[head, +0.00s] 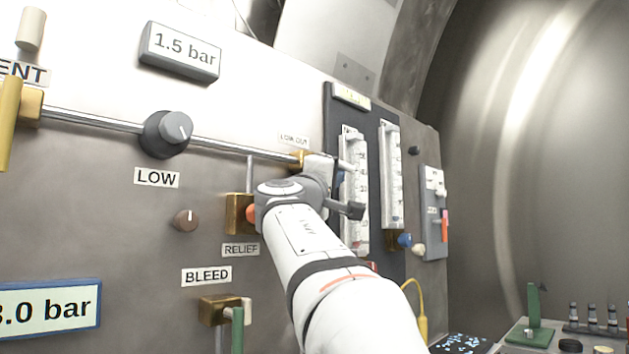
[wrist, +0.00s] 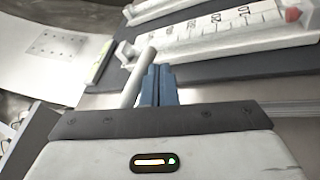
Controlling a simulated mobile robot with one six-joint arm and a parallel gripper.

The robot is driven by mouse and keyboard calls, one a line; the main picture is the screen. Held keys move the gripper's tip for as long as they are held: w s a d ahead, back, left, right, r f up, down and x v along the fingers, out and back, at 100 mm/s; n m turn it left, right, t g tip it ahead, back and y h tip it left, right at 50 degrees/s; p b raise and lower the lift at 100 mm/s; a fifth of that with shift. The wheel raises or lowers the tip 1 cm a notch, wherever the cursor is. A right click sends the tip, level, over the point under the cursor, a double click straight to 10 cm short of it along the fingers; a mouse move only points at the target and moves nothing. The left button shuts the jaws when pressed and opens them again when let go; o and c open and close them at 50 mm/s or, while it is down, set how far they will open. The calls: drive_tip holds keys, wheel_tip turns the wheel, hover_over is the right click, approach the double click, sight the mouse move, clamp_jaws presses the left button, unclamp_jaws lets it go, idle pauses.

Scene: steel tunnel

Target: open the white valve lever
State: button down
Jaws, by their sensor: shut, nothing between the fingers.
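A pale, whitish lever (wrist: 138,78) shows in the wrist view as a slanted round bar, just left of my gripper's blue fingers. My gripper (wrist: 158,82) has its two fingers together with nothing between them. The lever lies outside them, very close; I cannot tell whether they touch. In the head view my gripper (head: 341,180) is at the LOW OUT label, beside a brass valve body (head: 298,159) on the pipe. My wrist hides much of that area, so the lever's full shape and angle are unclear there.
Flow gauges (head: 391,175) stand just right of my gripper, and a gauge scale (wrist: 215,28) fills the upper right of the wrist view. A brass RELIEF valve (head: 238,214) is left of my wrist. The BLEED valve (head: 216,310) is below. Open space lies right of the panel.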

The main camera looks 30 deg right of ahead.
idle(0.7)
drive_tip(key=s+a+f+b, duration=0.4)
drive_tip(key=a+f, duration=0.4)
drive_tip(key=shift+s+b, duration=0.15)
drive_tip(key=shift+b, duration=0.2)
drive_tip(key=shift+f+p, duration=0.1)
drive_tip(key=shift+p, duration=0.2)
